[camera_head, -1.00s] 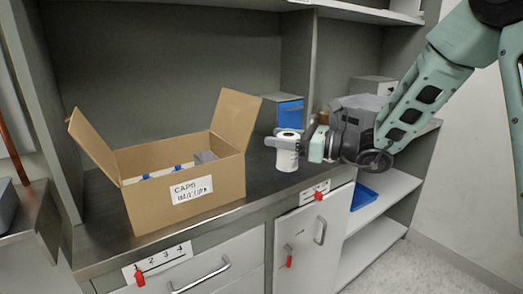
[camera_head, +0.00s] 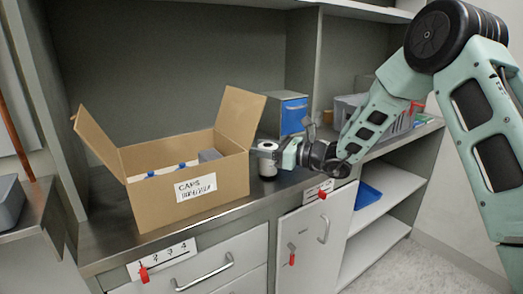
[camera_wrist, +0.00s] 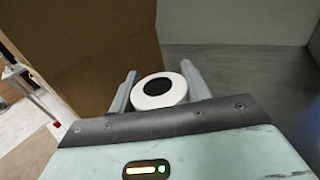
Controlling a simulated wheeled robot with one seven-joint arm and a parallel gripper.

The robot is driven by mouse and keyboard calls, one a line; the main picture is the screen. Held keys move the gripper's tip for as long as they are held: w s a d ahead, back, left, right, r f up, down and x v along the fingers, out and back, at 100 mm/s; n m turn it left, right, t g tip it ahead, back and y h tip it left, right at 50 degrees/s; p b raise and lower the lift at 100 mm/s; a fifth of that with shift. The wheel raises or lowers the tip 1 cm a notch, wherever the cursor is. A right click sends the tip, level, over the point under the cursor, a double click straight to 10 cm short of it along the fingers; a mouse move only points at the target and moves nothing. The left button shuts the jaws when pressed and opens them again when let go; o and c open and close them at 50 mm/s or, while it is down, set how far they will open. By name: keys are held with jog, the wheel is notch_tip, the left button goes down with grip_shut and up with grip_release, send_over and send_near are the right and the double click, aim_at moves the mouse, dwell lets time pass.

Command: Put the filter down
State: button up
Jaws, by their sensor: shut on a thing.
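The filter is upright over the dark countertop (camera_head: 285,187). Its lower end is at or very near the surface; I cannot tell if it touches. The fingers hide part of its upper side.
An open cardboard box (camera_head: 228,178) labelled CAPS, with blue-topped items inside, stands close left of the filter. A grey cabinet with a blue drawer (camera_head: 293,117) stands behind. A grey bin (camera_head: 401,124) is at right. Bare counter lies between the box and cabinet front.

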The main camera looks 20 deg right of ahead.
jog(key=shift+w+a+f, duration=0.1)
jog(key=shift+w+f, duration=0.05)
jog(key=shift+f, duration=0.15)
jog(key=o, duration=1.1)
jog(key=shift+f, duration=0.15)
jog(key=shift+c, duration=0.2)
jog(key=shift+r, duration=0.25)
jog(key=v, duration=1.2)
jog(key=shift+f, duration=0.1)
